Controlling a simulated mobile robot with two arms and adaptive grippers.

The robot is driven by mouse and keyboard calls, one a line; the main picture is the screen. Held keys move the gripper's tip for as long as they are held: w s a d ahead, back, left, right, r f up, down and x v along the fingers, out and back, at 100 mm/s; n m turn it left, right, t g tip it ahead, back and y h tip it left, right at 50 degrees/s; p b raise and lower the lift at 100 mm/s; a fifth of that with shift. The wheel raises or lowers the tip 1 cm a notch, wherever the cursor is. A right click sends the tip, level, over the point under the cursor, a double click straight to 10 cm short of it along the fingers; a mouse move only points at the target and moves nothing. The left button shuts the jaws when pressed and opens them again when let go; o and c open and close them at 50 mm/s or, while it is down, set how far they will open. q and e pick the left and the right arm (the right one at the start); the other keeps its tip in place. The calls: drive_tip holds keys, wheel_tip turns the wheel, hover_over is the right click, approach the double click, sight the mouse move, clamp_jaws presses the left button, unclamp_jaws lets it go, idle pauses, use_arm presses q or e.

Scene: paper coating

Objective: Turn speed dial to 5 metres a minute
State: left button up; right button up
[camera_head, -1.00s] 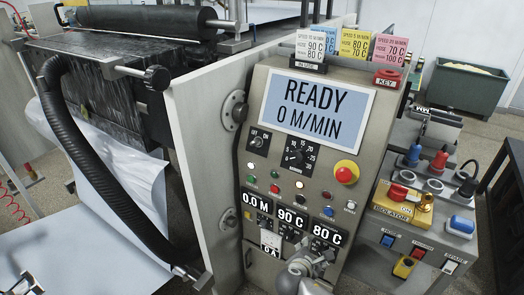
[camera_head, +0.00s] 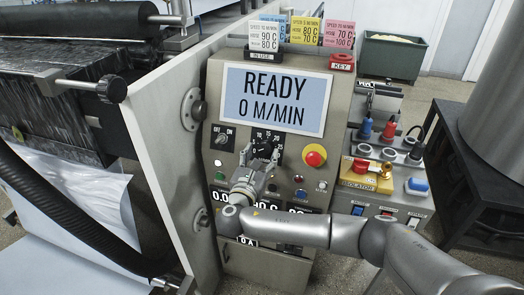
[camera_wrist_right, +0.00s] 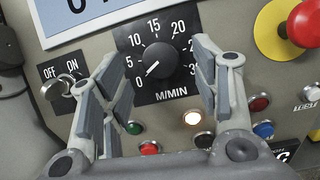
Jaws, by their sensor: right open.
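The speed dial is a black knob on a black scale plate marked M/MIN, on the grey control panel (camera_head: 320,172). The display (camera_head: 275,100) reads READY, 0 M/MIN. My right gripper (camera_head: 262,150) is in front of the dial. In the right wrist view the gripper (camera_wrist_right: 158,58) is open, one finger either side of the knob, with gaps visible. My left gripper is not in view.
A key switch (camera_wrist_right: 57,87) marked OFF and ON lies left of the dial. A red emergency button (camera_head: 314,158) on a yellow ring is to its right. Small lamps and buttons sit below. A black hose (camera_head: 85,220) hangs at the left.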

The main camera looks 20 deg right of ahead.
sight(265, 148)
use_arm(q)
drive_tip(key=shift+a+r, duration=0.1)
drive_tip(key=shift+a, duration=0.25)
use_arm(e)
drive_tip(key=shift+x, duration=1.2)
drive_tip(key=c, duration=1)
drive_tip(key=shift+f, duration=0.1)
drive_tip(key=shift+c, duration=0.2)
drive_tip(key=m, duration=0.1)
drive_tip(key=m+g+h+b, duration=0.1)
drive_tip(key=m, duration=0.1)
drive_tip(key=shift+a+f+m, duration=0.15)
drive_tip(key=shift+m, duration=0.15)
use_arm(q)
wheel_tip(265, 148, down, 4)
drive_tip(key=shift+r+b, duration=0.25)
drive_tip(key=shift+b, duration=0.9)
use_arm(e)
drive_tip(key=m+g+h, duration=0.1)
drive_tip(key=m, duration=0.2)
drive_tip(key=m+g+h, duration=0.1)
drive_tip(key=m, duration=0.2)
drive_tip(key=shift+w+a, duration=0.1)
drive_tip(key=shift+w, duration=0.05)
drive_tip(key=shift+r+m+g, duration=0.2)
drive_tip(key=shift+m+g, duration=0.1)
